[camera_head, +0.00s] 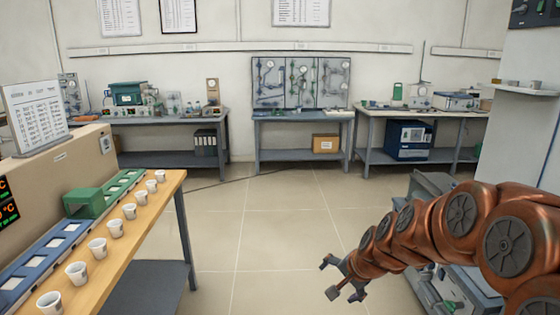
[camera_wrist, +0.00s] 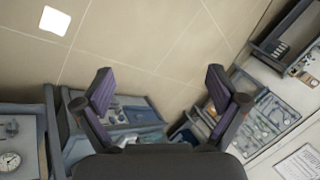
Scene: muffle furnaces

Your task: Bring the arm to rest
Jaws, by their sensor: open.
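My copper-coloured arm reaches in from the right edge of the head view. My gripper (camera_head: 328,279) hangs at its end over the open floor, right of the wooden table. Its fingers are spread with nothing between them. In the wrist view my gripper (camera_wrist: 160,85) also shows two dark fingers wide apart, with floor and distant benches behind them. It touches nothing that I can see.
The wooden table (camera_head: 122,226) at left carries a row of white cups (camera_head: 97,247) and a green block (camera_head: 83,203). A grey cabinet (camera_head: 432,185) stands behind my arm. Benches (camera_head: 300,116) line the back wall. The middle floor (camera_head: 270,225) is clear.

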